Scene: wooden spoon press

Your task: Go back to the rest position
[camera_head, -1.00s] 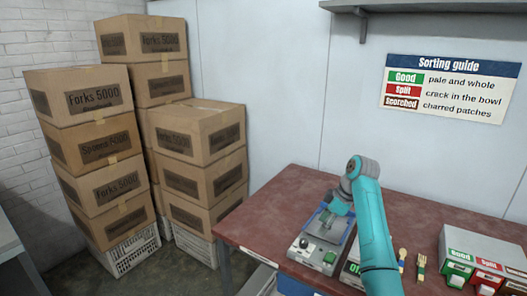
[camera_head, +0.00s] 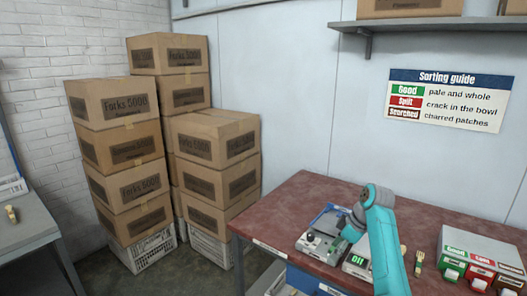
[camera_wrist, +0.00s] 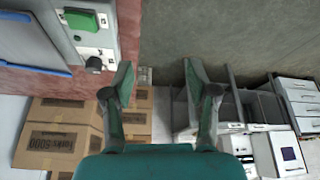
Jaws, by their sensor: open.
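My gripper (camera_wrist: 158,85) is open and empty in the wrist view, its two fingers well apart over bare floor. In the head view my teal arm bends down near the press (camera_wrist: 88,22), and the fingers are hard to make out there. The press is a light grey machine with a blue-edged plate (camera_head: 336,220) and a green button (camera_wrist: 80,19), on the red table (camera_head: 290,205). The gripper is beside the press's control panel in the wrist view, apart from it.
A box with a green display (camera_head: 357,260) is beside the press. Wooden cutlery (camera_head: 419,260) and green, red and dark labelled bins (camera_head: 480,245) are to the right. Stacked cartons (camera_head: 125,150) stand left. A grey side table (camera_head: 30,230) is far left. A shelf (camera_head: 440,24) hangs above.

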